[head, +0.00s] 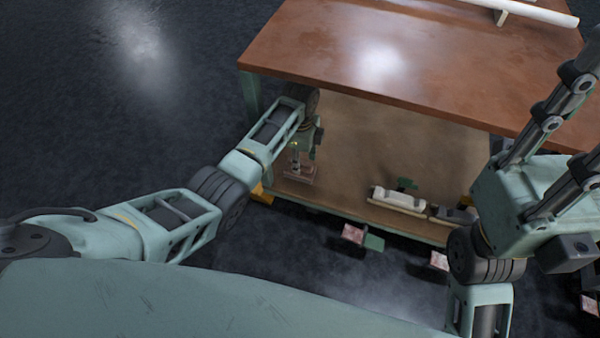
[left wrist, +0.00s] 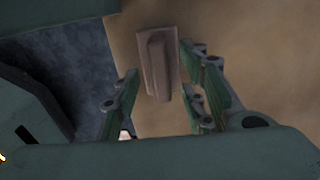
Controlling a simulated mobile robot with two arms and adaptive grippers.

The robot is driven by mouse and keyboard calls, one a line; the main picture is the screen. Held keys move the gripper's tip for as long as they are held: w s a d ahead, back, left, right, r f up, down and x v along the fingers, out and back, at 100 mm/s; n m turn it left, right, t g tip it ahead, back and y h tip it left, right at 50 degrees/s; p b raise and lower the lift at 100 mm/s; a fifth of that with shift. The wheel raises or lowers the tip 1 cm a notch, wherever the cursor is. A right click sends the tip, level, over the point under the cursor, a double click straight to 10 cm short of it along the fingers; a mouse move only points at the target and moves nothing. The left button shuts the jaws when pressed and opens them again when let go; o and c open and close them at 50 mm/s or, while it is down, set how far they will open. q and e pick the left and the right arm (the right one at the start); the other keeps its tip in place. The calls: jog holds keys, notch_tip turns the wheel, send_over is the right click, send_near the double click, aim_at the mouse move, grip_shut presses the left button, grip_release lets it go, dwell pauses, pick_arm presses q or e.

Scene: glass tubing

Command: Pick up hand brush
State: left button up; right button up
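The hand brush (head: 302,175), a brown, flat, block-like piece with a raised ridge, lies on the lower shelf near its left end. In the left wrist view the brush (left wrist: 157,65) shows ahead of my left gripper (left wrist: 163,95), between its two green fingers in the picture. The fingers are apart, and the brush appears free of them. In the head view my left gripper (head: 299,155) reaches in under the tabletop, just above the brush and partly covering it. My right gripper (head: 570,115) is close to the camera at the right, pointing up, fingers apart and empty.
The workbench's brown top (head: 340,55) overhangs the lower shelf (head: 350,150). A white object (head: 400,199) and a grey one (head: 455,213) lie farther right on the shelf. A white tube (head: 530,10) rests on the tabletop. Reddish blocks (head: 353,233) show below the shelf's front edge.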

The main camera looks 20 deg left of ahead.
pick_arm(q)
notch_tip(320, 180, down, 2)
jog(key=shift+f+b, duration=0.1)
jog(key=shift+b, duration=0.35)
grip_shut()
